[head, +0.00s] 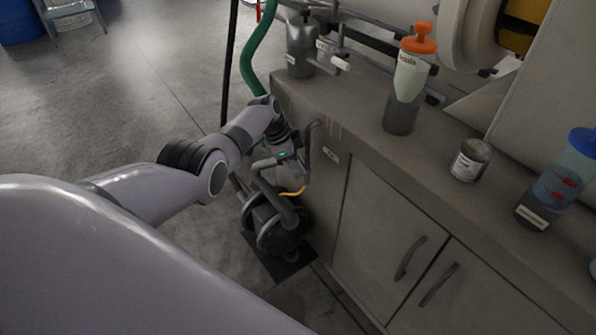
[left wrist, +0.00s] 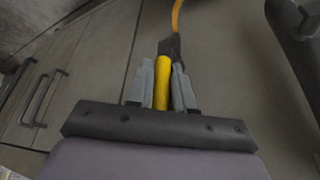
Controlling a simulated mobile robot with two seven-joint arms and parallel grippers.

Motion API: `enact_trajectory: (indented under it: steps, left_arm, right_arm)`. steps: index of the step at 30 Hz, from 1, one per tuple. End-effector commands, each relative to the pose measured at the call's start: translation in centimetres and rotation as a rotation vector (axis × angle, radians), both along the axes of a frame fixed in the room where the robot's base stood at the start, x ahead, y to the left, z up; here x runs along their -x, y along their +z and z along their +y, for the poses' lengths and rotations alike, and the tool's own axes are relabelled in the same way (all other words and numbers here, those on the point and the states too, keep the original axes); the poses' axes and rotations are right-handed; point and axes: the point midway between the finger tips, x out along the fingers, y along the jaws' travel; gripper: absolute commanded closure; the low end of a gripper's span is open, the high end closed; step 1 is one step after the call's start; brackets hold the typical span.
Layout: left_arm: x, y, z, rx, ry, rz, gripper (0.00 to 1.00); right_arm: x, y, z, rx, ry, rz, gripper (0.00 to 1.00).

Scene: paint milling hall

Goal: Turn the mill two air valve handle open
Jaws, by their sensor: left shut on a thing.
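My left gripper (head: 285,160) is low beside the left end of the grey cabinet, above a dark pump-like machine. In the left wrist view its two grey fingers (left wrist: 162,84) are closed on a straight yellow bar (left wrist: 162,82), which looks like the air valve handle. A dark fitting (left wrist: 170,47) lies just beyond the bar, with a thin yellow hose (left wrist: 177,14) leading up from it. The valve body is not clear, and I cannot read a mill number or tell how far the handle is turned. My right gripper is in neither view.
The dark machine (head: 275,225) stands on the floor below the gripper, close to the cabinet (head: 385,210). A grey bent pipe (head: 312,140) rises right beside the gripper. A green hose (head: 257,55) hangs behind. Bottles and a can (head: 470,160) stand on the cabinet top. Floor at left is open.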

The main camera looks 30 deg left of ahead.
Motion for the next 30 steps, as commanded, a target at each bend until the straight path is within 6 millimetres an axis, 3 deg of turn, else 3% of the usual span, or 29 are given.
enact_trajectory:
  steps: [16,17,18,30]
  left_arm:
    - [0.04,-0.06,0.19,0.019,0.004,0.010,1.00]
    - [0.04,-0.06,0.19,0.019,0.004,0.010,0.72]
    - [0.05,-0.07,0.20,0.019,0.004,0.010,0.59]
    - [0.11,0.46,0.28,0.017,0.002,0.009,0.57]
  right_arm:
    - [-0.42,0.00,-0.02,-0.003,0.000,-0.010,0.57]
    - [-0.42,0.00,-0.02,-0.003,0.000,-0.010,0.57]
    - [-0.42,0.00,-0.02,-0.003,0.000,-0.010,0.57]
    - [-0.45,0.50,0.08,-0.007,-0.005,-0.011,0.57]
